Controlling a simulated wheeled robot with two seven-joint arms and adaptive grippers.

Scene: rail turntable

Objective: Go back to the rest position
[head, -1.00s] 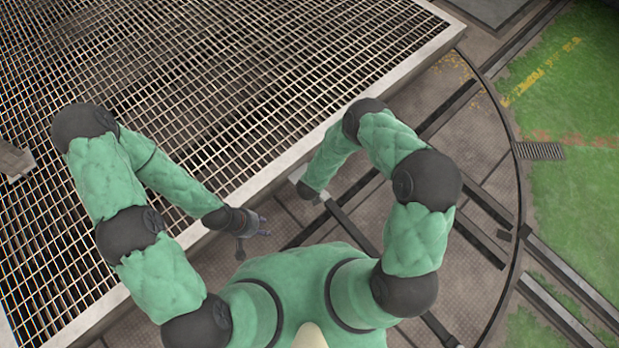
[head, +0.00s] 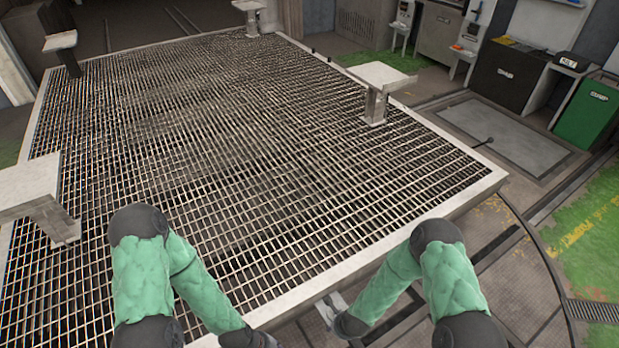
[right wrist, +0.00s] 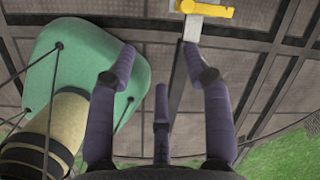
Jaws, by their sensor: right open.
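My right gripper (right wrist: 160,62) is open and empty in the right wrist view, its purple fingers spread above the dark floor plates. My left arm hangs over the platform's near side. Its wrist reaches the bottom of the head view, and the left gripper is out of frame. No object is seen in my right gripper.
Pale stands rise at the platform's left (head: 28,185) and right (head: 384,77). Dark cabinets (head: 507,77) and a green bin (head: 592,112) stand at the back right. A yellow part (right wrist: 206,10) lies ahead of the right fingers. Plated floor is open right of the platform.

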